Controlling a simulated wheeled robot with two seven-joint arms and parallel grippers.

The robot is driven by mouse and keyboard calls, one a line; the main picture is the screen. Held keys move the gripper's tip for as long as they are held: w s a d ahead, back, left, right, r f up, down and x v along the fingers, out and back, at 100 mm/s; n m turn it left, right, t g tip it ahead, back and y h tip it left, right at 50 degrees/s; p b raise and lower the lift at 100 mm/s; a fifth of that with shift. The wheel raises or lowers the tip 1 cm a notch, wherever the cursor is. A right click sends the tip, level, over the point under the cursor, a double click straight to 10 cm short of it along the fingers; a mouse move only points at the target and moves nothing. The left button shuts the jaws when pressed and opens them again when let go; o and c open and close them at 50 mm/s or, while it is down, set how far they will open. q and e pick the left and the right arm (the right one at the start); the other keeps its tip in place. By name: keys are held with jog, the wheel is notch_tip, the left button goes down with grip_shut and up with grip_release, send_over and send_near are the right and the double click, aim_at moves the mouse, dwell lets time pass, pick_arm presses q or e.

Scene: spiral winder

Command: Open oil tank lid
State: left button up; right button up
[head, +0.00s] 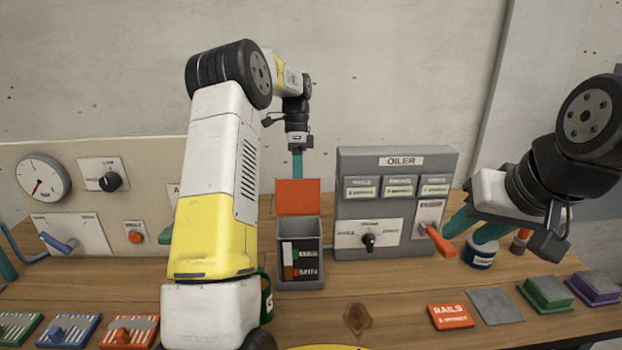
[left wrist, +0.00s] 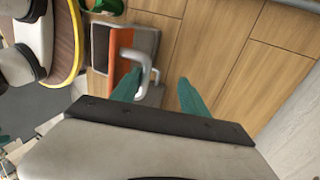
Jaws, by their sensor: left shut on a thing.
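The oil tank (head: 299,231) is a grey box in the middle of the bench, with a dark level window marked MIN on its front. Its orange lid (head: 297,197) stands raised, about upright, at the tank's back edge, and the tank's top shows open. The lid's grey handle (left wrist: 153,75) shows in the left wrist view beside the orange lid (left wrist: 121,45). My left gripper (head: 297,163) is behind the lid, shut on the handle; its fingers (left wrist: 160,92) hide part of it. My right gripper (head: 474,228) is open at the right, above a blue can.
The grey OILER panel (head: 398,235) with a red lever (head: 440,241) stands right of the tank. A red block (head: 450,317), a grey plate (head: 495,306) and green and purple blocks lie at the front right. My left arm hides part of the left panel.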

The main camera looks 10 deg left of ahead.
pick_arm(q)
jog(key=shift+w+a, duration=0.1)
jog(key=shift+a, duration=0.05)
jog(key=v, duration=0.7)
jog(key=shift+r, duration=0.4)
